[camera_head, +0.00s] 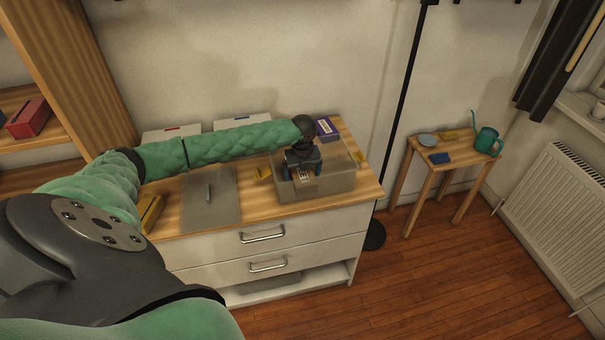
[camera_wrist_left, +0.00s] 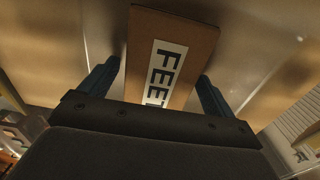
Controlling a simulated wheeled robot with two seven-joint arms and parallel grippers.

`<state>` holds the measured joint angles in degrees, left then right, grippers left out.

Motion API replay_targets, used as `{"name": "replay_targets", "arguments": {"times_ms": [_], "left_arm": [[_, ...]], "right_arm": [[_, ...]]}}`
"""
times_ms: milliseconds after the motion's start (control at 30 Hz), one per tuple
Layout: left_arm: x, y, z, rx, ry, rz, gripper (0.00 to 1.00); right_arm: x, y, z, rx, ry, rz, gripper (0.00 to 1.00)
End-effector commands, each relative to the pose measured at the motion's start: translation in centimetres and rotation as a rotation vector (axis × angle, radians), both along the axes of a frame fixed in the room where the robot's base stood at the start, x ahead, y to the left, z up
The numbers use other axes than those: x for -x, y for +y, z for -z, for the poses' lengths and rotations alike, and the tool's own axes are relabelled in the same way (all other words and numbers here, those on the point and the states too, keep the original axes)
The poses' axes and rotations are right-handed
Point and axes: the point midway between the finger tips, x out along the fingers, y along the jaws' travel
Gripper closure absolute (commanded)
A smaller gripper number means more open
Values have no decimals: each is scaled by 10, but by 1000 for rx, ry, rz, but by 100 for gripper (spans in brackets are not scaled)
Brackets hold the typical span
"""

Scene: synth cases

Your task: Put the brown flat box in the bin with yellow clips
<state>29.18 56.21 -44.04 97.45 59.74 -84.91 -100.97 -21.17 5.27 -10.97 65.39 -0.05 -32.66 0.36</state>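The bin with yellow clips (camera_head: 338,184) is a see-through container on the right of the dresser top. My left gripper (camera_head: 303,166) is over its opening, pointing down. The brown flat box (camera_head: 303,176) is below the gripper, inside the bin's outline. A narrow gap shows at the left finger; the right fingertip is close to the box edge. The box's lower end is hidden behind the gripper body. My right gripper is not in view.
A grey sheet with a handle (camera_head: 211,198) and a yellow item (camera_head: 150,212) lie left of the bin. A purple box (camera_head: 327,129) and white boxes stand behind. A small table (camera_head: 452,166) holds a teal watering can (camera_head: 487,141). A black pole stands beside the dresser.

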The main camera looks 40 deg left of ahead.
Motion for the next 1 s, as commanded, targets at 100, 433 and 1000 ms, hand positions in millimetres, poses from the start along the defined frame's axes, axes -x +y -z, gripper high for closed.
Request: {"name": "replay_targets", "arguments": {"times_ms": [100, 433, 1000], "left_arm": [[0, 0, 0, 0, 0, 0, 10], [-1, 0, -23, 0, -3, 0, 10], [-1, 0, -116, 1, -1, 1, 10]], "right_arm": [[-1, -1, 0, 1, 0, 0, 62], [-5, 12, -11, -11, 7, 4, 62], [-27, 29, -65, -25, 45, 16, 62]]}}
